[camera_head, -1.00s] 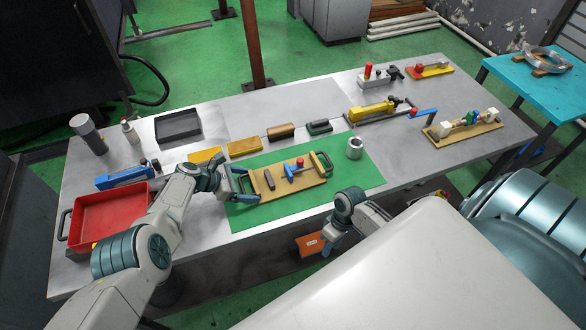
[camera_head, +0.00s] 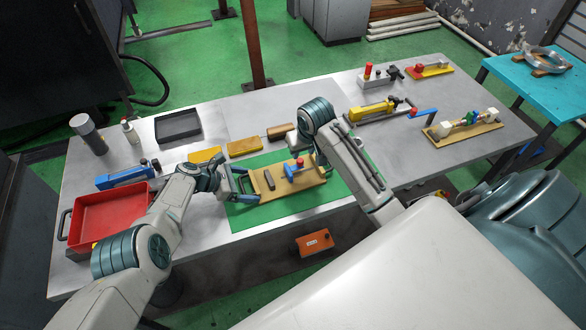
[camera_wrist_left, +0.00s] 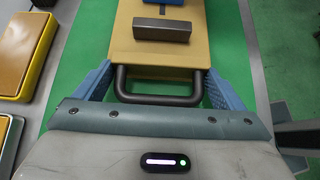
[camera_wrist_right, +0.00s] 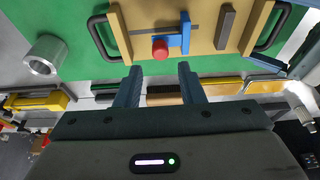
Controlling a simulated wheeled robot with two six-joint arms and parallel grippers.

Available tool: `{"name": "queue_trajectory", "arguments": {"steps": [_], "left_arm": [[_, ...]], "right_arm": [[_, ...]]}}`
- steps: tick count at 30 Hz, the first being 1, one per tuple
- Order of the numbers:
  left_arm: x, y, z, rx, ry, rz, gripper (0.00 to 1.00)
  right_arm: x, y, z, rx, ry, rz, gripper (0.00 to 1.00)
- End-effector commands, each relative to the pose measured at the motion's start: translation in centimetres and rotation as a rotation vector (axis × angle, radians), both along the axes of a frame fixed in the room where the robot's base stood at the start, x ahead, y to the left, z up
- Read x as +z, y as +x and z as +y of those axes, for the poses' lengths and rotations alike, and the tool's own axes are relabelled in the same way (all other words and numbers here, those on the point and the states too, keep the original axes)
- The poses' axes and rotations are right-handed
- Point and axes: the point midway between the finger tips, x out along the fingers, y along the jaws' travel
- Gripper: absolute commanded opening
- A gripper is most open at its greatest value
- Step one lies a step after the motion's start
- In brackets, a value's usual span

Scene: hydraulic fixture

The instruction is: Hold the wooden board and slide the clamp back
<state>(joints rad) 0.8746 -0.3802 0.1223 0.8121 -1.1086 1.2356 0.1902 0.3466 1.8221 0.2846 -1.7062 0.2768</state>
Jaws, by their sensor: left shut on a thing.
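The tan wooden board (camera_head: 278,187) lies on the green mat, with a dark handle at each end. My left gripper (camera_head: 241,184) is shut on the board's left handle (camera_wrist_left: 158,99), one finger at each side of it. The clamp is a blue bar (camera_wrist_right: 179,38) with a red knob (camera_wrist_right: 160,49), on the board right of a dark block (camera_head: 269,181). My right gripper (camera_wrist_right: 158,76) is open and empty above the board's back side, near the red knob. Its arm hides the board's right handle in the head view; that handle (camera_wrist_right: 101,38) shows in the right wrist view.
The green mat (camera_head: 255,217) is bare in front of the board. A metal ring (camera_wrist_right: 45,55) stands beside the board. Yellow and dark blocks (camera_head: 243,147) lie behind it. A red tray (camera_head: 107,216) and blue fixture (camera_head: 125,178) are at left, other clamp fixtures (camera_head: 463,127) at right.

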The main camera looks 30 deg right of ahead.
Motion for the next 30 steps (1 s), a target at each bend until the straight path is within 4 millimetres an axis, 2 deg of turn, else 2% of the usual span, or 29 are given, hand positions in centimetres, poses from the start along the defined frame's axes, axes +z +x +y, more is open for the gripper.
{"name": "queue_trajectory", "arguments": {"steps": [1,12,18,26,30], "left_arm": [[-0.9,-0.5,0.4,0.000,0.010,0.009,0.61],[-0.9,-0.5,0.4,0.000,0.010,0.009,0.61],[-0.9,-0.5,0.4,0.000,0.010,0.009,0.61],[-0.9,-0.5,0.4,0.000,0.010,0.009,0.61],[-0.9,-0.5,0.4,0.000,0.010,0.009,0.61]], "right_arm": [[-0.7,0.1,0.0,0.000,0.001,0.004,0.35],[-4.9,1.4,-0.3,0.001,0.001,0.004,0.35],[-5.8,1.6,-0.3,0.003,0.002,0.003,0.35],[-5.9,1.7,-0.3,0.003,0.002,0.002,0.35],[-5.9,1.7,-0.3,0.003,0.002,0.002,0.10]]}}
